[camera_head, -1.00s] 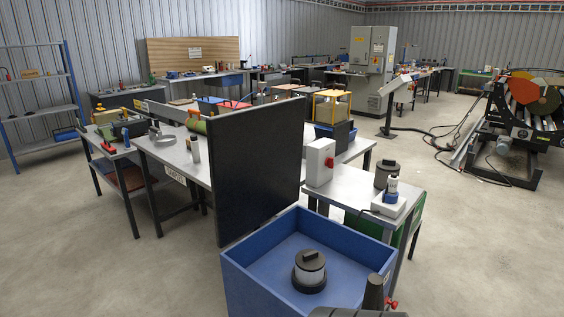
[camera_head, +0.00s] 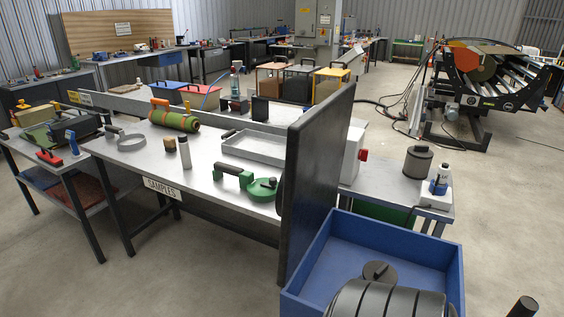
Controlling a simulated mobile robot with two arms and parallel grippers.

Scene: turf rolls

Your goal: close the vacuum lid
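A large dark upright panel (camera_head: 318,180) stands along the left side of an open blue box (camera_head: 408,243), like a raised lid. A hinge cannot be made out. Inside the box a dark round cap with a handle (camera_head: 380,271) shows, partly hidden by a ribbed dark grey rounded part (camera_head: 385,300) at the bottom edge. I cannot tell what that ribbed part belongs to. No other lid that clearly belongs to a vacuum shows.
The samples table (camera_head: 215,165) stands left of the panel, holding a green-handled tool (camera_head: 248,182), a grey tray (camera_head: 262,148) and a green roll (camera_head: 174,119). A grey side table (camera_head: 385,180) stands behind the box. Floor is free at right.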

